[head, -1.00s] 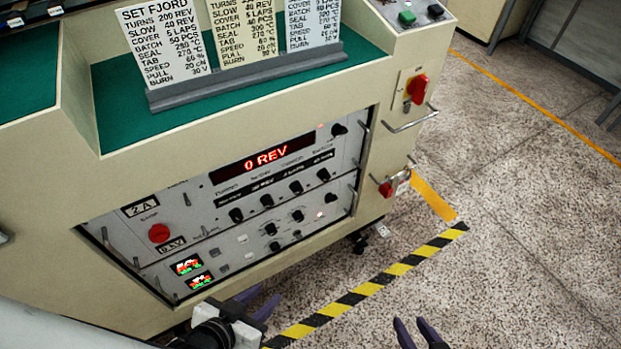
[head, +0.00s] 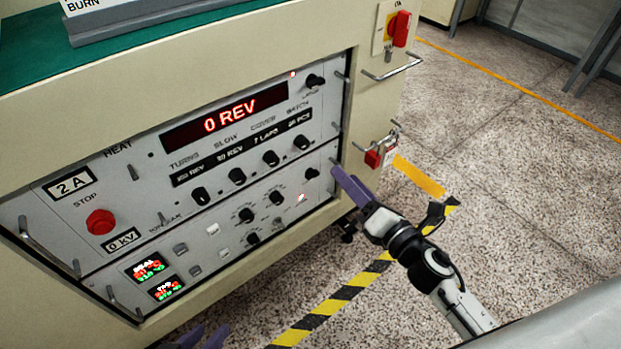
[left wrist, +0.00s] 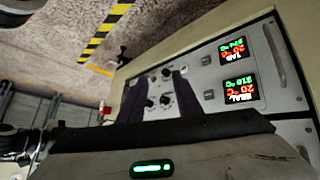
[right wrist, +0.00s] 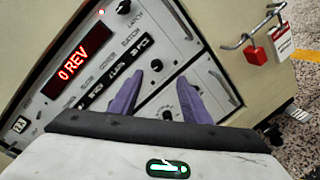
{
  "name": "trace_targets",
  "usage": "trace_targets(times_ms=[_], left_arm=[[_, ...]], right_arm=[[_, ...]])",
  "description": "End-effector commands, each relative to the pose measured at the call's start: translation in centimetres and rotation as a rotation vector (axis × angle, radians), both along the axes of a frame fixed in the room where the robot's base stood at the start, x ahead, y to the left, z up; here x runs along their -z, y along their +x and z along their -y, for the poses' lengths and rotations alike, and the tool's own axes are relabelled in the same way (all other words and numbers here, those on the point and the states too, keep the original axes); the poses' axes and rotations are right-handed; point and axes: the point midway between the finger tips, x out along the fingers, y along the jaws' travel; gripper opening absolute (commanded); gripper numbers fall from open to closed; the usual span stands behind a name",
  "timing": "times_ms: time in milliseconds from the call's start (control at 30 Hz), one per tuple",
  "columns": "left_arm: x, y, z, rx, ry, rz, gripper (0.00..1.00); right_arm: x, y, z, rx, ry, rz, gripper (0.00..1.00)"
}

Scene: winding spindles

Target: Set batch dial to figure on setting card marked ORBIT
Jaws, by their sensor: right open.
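The batch dial (head: 302,143) is the rightmost black knob in the upper row of the control panel. Its small window (head: 299,121) ends in PCS; the digits are too small to read surely. In the right wrist view the dial (right wrist: 155,66) shows just beyond and between my fingertips. My right gripper (head: 345,178) is open and empty, in front of the panel's right side, apart from the dial. My left gripper (head: 208,335) is low at the bottom edge; the left wrist view shows its fingers (left wrist: 159,76) apart and empty. No card marked ORBIT is visible; only one card's bottom (head: 85,6) shows.
The red display (head: 230,114) reads 0 REV. Neighbouring knobs for turns (head: 200,195), slow (head: 237,176) and cover (head: 271,158) sit left of the dial. A red stop button (head: 100,221), metal handles and a red padlock (head: 373,158) protrude.

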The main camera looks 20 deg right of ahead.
Motion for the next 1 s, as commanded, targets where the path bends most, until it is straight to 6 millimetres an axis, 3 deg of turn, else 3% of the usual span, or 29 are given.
trace_targets(times_ms=[33, 200, 300, 467, 800, 1000], left_arm=[[2.2, 0.1, 0.4, 0.013, -0.005, -0.003, 0.31], [3.3, -0.1, 1.1, 0.046, -0.014, -0.021, 0.31], [3.3, -0.2, 1.3, 0.054, -0.017, -0.026, 0.31], [3.1, -0.2, 1.3, 0.058, -0.016, -0.029, 0.31], [3.1, -0.2, 1.4, 0.056, -0.022, -0.025, 0.31], [2.9, -0.1, 1.6, 0.055, -0.032, -0.017, 0.31]], right_arm=[[1.7, 1.2, 0.0, -0.041, -0.177, 0.071, 0.43], [2.3, 3.0, -0.4, -0.132, -0.607, 0.223, 0.43], [2.4, 3.5, -0.5, -0.155, -0.722, 0.260, 0.43], [2.1, 4.9, -1.0, -0.161, -0.762, 0.274, 0.43], [2.1, 10.7, -3.1, -0.160, -0.755, 0.270, 0.43], [2.2, 12.7, -3.9, -0.160, -0.754, 0.269, 0.43]])
